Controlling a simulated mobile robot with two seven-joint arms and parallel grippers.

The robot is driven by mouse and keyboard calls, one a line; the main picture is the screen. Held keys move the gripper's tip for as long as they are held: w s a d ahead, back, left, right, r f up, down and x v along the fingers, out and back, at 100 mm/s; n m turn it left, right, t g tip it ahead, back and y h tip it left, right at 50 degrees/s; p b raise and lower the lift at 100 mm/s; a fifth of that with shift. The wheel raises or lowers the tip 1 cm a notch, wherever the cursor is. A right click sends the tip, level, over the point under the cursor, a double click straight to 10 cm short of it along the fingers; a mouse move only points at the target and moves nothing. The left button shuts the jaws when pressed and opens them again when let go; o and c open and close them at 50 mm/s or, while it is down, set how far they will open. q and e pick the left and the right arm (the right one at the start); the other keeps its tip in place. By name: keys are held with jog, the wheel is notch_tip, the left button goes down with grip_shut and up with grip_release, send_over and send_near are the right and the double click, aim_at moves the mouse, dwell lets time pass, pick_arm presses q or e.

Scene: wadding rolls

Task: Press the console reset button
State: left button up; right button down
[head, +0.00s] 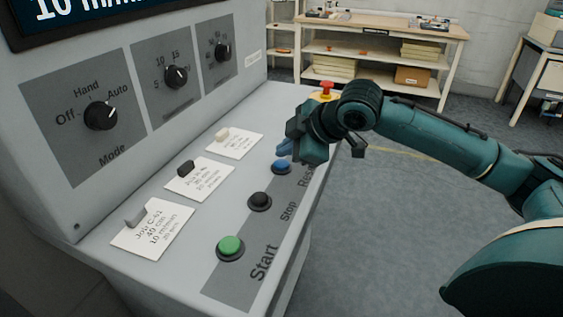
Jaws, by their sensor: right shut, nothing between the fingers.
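The blue reset button (281,167) is at the far end of a row of buttons on the console's sloped panel (225,273). Its printed label is partly legible as "Res". My right gripper (285,148) is shut and empty, with its fingertips close above and just behind the blue button in the picture. I cannot tell whether they touch it. My left gripper is not in view.
A black stop button (259,201) and a green start button (230,248) sit nearer on the panel. A red mushroom button (325,90) shows behind my right wrist. Job cards (153,229) lie left of the buttons. A workbench (385,26) stands beyond open floor.

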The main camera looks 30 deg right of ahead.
jog(key=shift+f, duration=0.15)
jog(key=shift+f, duration=0.3)
jog(key=shift+f+p, duration=0.3)
jog(key=shift+f, duration=0.2)
dwell(0.9)
jog(key=shift+r+p, duration=0.95)
jog(key=shift+p, duration=0.35)
